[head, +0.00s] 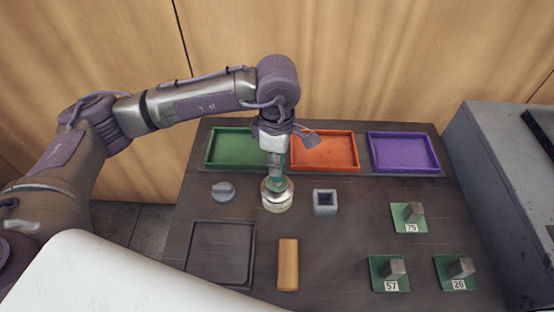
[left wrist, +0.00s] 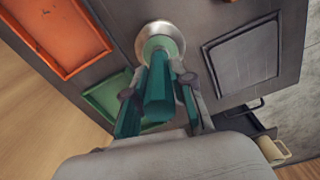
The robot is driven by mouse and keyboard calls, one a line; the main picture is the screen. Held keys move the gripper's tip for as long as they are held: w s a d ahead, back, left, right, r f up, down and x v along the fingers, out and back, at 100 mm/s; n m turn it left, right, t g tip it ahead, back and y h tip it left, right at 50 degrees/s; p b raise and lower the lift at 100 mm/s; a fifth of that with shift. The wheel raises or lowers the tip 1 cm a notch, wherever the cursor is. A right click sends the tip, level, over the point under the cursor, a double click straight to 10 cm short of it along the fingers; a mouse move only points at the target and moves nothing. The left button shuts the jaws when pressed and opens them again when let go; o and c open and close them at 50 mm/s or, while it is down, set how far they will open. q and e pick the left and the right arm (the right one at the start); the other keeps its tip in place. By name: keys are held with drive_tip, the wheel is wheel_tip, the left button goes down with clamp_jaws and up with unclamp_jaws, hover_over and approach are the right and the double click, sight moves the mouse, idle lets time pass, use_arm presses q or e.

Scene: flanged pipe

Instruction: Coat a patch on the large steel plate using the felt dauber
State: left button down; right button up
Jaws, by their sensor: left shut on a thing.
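My left gripper (head: 275,168) points down over the table and is shut on the green handle of the felt dauber (left wrist: 160,92). In the left wrist view the handle stands between the two fingers (left wrist: 158,88). The dauber's lower end meets a round, pale metal-rimmed piece (head: 277,195), also in the left wrist view (left wrist: 160,40); I cannot tell whether this is its own head or a pot around it. The large steel plate (head: 220,252) is a dark square flat on the table, front left. It also shows in the left wrist view (left wrist: 245,60). My right gripper is out of view.
Green (head: 234,148), orange (head: 325,151) and purple (head: 403,152) trays line the back. A grey round piece (head: 223,190), a hollow square block (head: 325,202) and a wooden bar (head: 288,264) lie near. Numbered green pads with grey blocks (head: 409,217) stand right.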

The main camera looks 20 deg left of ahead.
use_arm(q)
drive_tip(key=shift+s+f+b, duration=0.1)
drive_tip(key=shift+f+b, duration=0.05)
drive_tip(key=shift+b, duration=0.3)
idle(1.5)
drive_tip(key=shift+r+p, duration=0.35)
drive_tip(key=shift+r, duration=0.45)
drive_tip(key=shift+r+p, duration=1.05)
drive_tip(key=shift+r, duration=1.8)
drive_tip(key=shift+f, duration=0.1)
drive_tip(key=shift+s+a+f+m, duration=0.2)
drive_tip(key=shift+a+m, duration=0.15)
drive_tip(key=shift+m, duration=0.55)
drive_tip(key=s+a+f+m, duration=0.1)
drive_tip(key=s+a+m, duration=0.1)
drive_tip(key=m, duration=0.6)
drive_tip(key=s+a+f+m, duration=0.1)
drive_tip(key=s+a+m, duration=0.2)
drive_tip(key=m, duration=0.6)
drive_tip(key=shift+s+f, duration=0.3)
drive_tip(key=shift+s, duration=0.95)
